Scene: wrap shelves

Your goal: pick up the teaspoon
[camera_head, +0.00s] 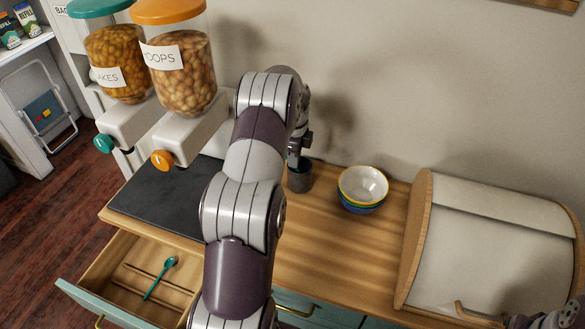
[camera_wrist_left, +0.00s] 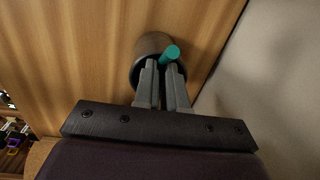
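A teal utensil handle (camera_wrist_left: 171,53) sticks up out of a dark round cup (camera_wrist_left: 152,43) in the left wrist view; its lower end is hidden in the cup. My left gripper (camera_wrist_left: 162,66) is at the cup's mouth, with its fingers close together on either side of the handle, apparently shut on it. In the head view my left gripper (camera_head: 299,158) is above the dark cup (camera_head: 300,181), partly hidden by my arm. A teal spoon (camera_head: 161,277) lies in the open drawer (camera_head: 132,289). Only part of my right arm shows at the lower right edge.
Stacked bowls (camera_head: 363,187) stand right of the cup. A bread box (camera_head: 490,250) fills the counter's right side. Two cereal dispensers (camera_head: 182,75) stand at the left behind a dark mat (camera_head: 165,193). The wooden counter (camera_head: 335,245) is clear in front of the bowls.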

